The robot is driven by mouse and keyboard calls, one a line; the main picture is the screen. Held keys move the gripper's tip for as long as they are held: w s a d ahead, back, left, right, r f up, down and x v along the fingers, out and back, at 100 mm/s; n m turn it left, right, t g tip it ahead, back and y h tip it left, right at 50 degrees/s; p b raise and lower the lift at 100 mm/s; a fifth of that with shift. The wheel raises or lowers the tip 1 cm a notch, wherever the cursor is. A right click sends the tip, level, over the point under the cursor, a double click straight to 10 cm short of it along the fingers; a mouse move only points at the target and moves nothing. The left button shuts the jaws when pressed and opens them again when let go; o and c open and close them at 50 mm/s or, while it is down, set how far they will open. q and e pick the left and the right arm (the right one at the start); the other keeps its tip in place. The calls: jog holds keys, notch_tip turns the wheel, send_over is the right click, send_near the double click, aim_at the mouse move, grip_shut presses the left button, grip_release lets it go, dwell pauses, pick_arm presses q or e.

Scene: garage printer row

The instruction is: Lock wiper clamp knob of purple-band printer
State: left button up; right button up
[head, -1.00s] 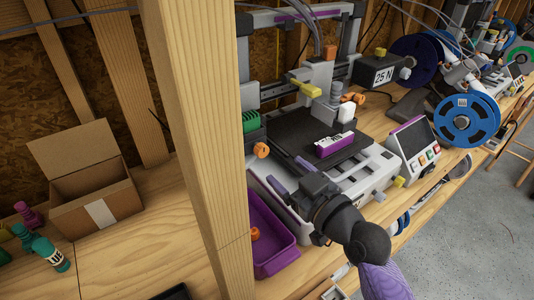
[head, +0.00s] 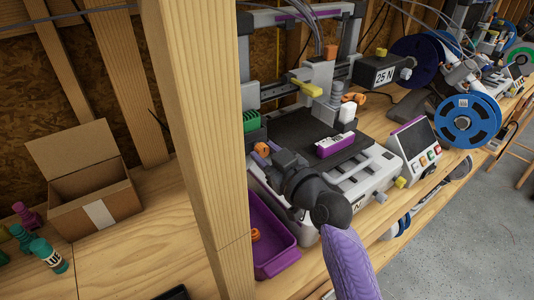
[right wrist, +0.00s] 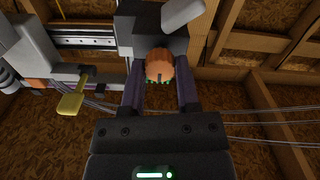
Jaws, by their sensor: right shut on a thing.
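The purple-band printer (head: 335,190) stands on the bench behind the post, with a purple strip on its top beam. Its orange knob (head: 262,148) is at the left front, below a green block (head: 251,121). My right gripper (head: 268,156) reaches it from the front right and partly covers it. In the right wrist view the orange knob (right wrist: 160,66) sits between the two dark fingers (right wrist: 160,90), which are shut on it. A grey housing lies behind the knob. Whether the clamp is locked cannot be told. My left gripper is not in view.
A thick wooden post (head: 195,140) stands close left of the printer. A purple bin (head: 270,235) with an orange piece inside lies below my right gripper. A purple-labelled box (head: 340,146) rests on the print bed. A screen panel (head: 413,145) stands to the right.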

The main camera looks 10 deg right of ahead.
grip_shut()
jog(key=m+p, duration=0.2)
jog(key=m, duration=0.1)
jog(key=shift+r, duration=0.1)
jog(key=m+p, duration=0.2)
jog(key=m, duration=0.3)
jog(key=shift+m, duration=0.4)
jog(key=m+p, duration=0.1)
jog(key=m, duration=0.2)
jog(key=shift+m, duration=0.3)
jog(key=m, duration=0.3)
jog(key=shift+m+p, duration=0.35)
jog(key=shift+m, duration=0.85)
